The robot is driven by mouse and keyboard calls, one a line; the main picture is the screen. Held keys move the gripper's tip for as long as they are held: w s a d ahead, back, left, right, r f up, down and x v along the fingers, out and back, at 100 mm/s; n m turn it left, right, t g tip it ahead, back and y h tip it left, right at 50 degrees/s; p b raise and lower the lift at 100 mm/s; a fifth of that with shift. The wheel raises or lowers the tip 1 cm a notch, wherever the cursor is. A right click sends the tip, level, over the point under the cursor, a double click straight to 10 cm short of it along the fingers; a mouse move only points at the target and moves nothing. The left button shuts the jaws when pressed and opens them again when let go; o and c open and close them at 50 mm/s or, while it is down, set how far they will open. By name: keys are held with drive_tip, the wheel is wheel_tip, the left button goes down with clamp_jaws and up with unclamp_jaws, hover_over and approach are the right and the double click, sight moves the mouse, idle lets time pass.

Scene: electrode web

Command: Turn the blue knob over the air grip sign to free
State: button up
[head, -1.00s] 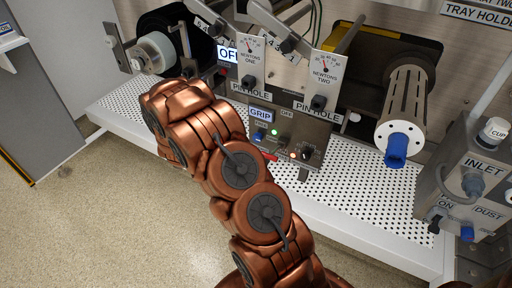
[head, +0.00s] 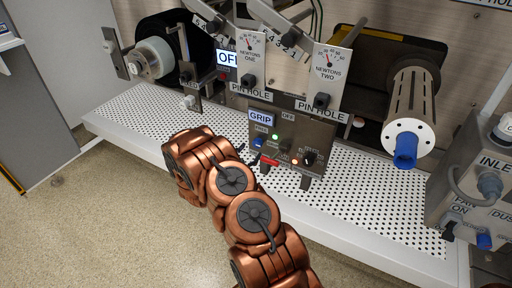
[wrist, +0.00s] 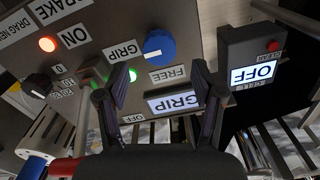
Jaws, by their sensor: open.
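The blue knob (wrist: 158,44) is on the grey control panel, between a GRIP label (wrist: 121,50) and a FREE label (wrist: 168,74) in the wrist view. The lit GRIP sign (wrist: 173,102) is beside the FREE label. My gripper (wrist: 160,72) is open, with one finger on each side of the knob's line and nothing between them. The knob looks a little beyond the fingertips, apart from them.
A green lamp (wrist: 130,75), a black knob (wrist: 38,86) and an orange-red lamp (wrist: 47,44) share the panel. A box with a lit OFF sign (wrist: 254,73) stands to the right. The white perforated shelf (head: 370,205) is mostly clear.

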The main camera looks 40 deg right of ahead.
sight(256, 145)
drive_tip(key=x, duration=0.3)
drive_tip(key=shift+f+b, duration=0.15)
drive_tip(key=shift+b, duration=0.2)
drive_tip(key=shift+x, duration=1.15)
drive_tip(key=c, duration=1.1)
